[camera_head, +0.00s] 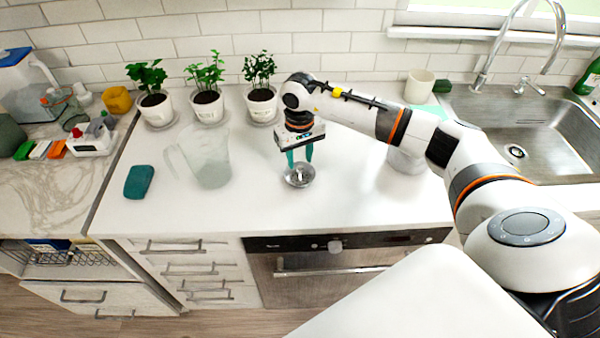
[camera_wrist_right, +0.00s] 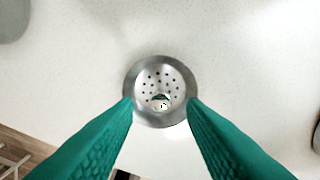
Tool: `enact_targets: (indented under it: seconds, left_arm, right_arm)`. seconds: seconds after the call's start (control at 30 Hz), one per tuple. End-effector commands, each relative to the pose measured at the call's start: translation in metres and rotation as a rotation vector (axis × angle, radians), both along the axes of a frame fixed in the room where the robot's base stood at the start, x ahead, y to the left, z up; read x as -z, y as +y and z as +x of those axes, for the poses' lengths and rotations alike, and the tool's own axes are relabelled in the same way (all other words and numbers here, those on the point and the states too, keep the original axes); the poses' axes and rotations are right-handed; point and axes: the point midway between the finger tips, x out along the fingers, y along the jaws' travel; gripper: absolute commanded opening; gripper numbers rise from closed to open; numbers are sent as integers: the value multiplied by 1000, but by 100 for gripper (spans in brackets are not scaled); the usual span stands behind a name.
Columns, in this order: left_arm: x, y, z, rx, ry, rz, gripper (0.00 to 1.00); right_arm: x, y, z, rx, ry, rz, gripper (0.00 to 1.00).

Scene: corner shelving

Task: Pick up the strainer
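The strainer (camera_head: 299,176) is a small round metal sink strainer with holes and a central knob. It lies on the white countertop near the front edge, above the oven. My right gripper (camera_head: 300,160) is directly over it, pointing down, with green fingers. In the right wrist view the strainer (camera_wrist_right: 160,90) sits between and just beyond the open fingertips (camera_wrist_right: 160,105). The fingertips overlap its rim in that picture; I cannot tell whether they touch it. My left gripper is not in view.
A clear pitcher (camera_head: 208,160) and a teal sponge (camera_head: 139,182) stand to the left. Several potted plants (camera_head: 207,105) line the wall. A sink (camera_head: 520,135) with a faucet is at the right. The counter around the strainer is clear.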

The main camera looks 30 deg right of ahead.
Motion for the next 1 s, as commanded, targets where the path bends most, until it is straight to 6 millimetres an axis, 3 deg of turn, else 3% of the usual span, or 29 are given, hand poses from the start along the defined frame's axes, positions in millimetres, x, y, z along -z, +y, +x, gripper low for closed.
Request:
enact_targets:
  seconds: [0.17, 0.33, 0.57, 0.8, 1.0]
  left_arm:
    - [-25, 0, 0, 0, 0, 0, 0]
    - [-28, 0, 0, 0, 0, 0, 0]
    - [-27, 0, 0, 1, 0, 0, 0]
    - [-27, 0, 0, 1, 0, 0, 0]
    - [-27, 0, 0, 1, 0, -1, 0]
  right_arm:
    - [23, 0, -2, 1, 7, 2, 38]
    - [44, 0, -1, 0, 3, 1, 38]
    - [47, 0, -1, 0, 1, 1, 38]
    - [47, 0, -1, 0, 1, 1, 2]
    - [47, 0, -1, 0, 1, 1, 0]
